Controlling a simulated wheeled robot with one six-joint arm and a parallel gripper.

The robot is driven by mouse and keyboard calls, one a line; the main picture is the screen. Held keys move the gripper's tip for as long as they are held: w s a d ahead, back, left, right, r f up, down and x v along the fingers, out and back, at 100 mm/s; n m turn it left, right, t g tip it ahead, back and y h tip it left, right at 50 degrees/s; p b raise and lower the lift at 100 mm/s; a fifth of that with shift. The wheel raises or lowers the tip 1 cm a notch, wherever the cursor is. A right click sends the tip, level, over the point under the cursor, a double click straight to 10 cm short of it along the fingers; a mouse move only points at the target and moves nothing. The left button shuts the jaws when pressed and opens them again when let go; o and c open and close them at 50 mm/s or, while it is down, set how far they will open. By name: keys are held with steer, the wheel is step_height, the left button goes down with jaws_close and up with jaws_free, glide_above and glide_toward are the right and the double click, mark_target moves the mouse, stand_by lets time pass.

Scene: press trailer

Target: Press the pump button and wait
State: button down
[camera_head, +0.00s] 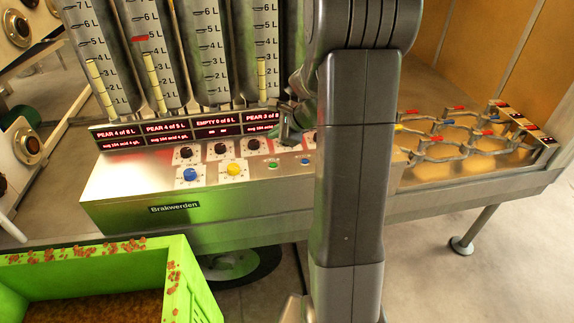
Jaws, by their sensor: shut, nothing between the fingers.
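A metal control console (130,185) marked "Brakwerden" carries several buttons and knobs. A blue button (190,174), a yellow button (233,169), a small green button (272,163) and a small blue button (305,160) sit in its front row. Black knobs (220,148) sit behind them. I cannot tell which one is the pump button, as no label is readable. My gripper (287,137) is shut and empty, pointing down over the back right of the panel. My arm hides part of the panel's right side. I cannot tell whether the fingertips touch anything.
Several graduated tanks (205,55) stand behind red displays (222,125) reading pear, pear, empty, pear. A green crate (180,280) with brown contents stands at lower left. A rack of metal holders (445,140) is at right. A support leg (475,228) stands on the open floor.

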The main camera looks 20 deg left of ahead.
steer(key=shift+f, duration=0.1)
stand_by(0.3)
step_height(320, 180, down, 9)
steer(key=b, duration=0.7)
steer(key=shift+b, duration=0.3)
stand_by(1.5)
steer(key=shift+f+b, duration=0.25)
steer(key=shift+b, duration=0.05)
steer(key=shift+f+b, duration=0.35)
steer(key=shift+f, duration=0.05)
stand_by(0.6)
stand_by(0.3)
steer(key=shift+r+p, duration=0.7)
steer(key=shift+r, duration=0.1)
steer(key=shift+r+p, duration=2.2)
steer(key=shift+r, duration=0.35)
